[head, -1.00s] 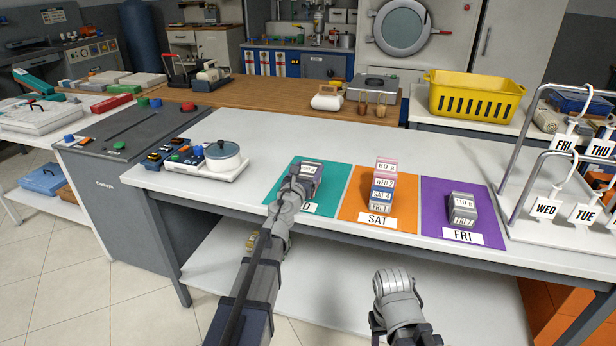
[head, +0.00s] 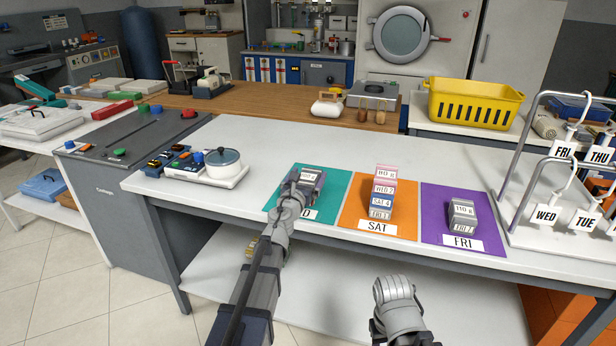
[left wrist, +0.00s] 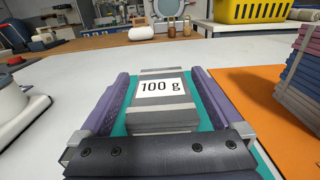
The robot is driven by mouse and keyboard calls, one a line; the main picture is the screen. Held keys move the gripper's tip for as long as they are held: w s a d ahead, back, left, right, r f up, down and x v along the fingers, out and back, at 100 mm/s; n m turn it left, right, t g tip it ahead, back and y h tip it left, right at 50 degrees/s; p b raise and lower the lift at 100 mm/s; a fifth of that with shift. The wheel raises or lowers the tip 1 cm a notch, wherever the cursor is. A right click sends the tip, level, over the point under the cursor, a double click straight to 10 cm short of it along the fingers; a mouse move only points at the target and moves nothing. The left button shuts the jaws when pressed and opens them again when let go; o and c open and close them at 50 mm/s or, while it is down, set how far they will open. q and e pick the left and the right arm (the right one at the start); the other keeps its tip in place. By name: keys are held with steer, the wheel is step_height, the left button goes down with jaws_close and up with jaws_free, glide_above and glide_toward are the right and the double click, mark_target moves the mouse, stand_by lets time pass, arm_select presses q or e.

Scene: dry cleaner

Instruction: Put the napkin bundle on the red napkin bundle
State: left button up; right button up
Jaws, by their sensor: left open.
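A grey napkin bundle (head: 311,175) with a white label lies on the teal mat (head: 336,186). In the left wrist view the bundle (left wrist: 168,118) shows its "100 g" label. My left gripper (left wrist: 160,78) is open, with one purple finger pad on each side of the bundle and narrow gaps visible. In the head view my left gripper (head: 308,180) partly hides the bundle. The red napkin bundle (head: 384,186) is in the upper part of a stack on the orange mat, above blue and grey bundles; a pink layer tops it.
The orange SAT mat (head: 352,217) is just right of the teal one. A purple mat (head: 477,199) holds a grey stack (head: 462,215). A white scale with a pot (head: 222,162) stands left, a hanger rack (head: 513,170) right. The counter behind the mats is clear.

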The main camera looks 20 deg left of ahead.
arm_select(q)
steer(key=s, duration=1.2)
steer(key=shift+a, duration=0.2)
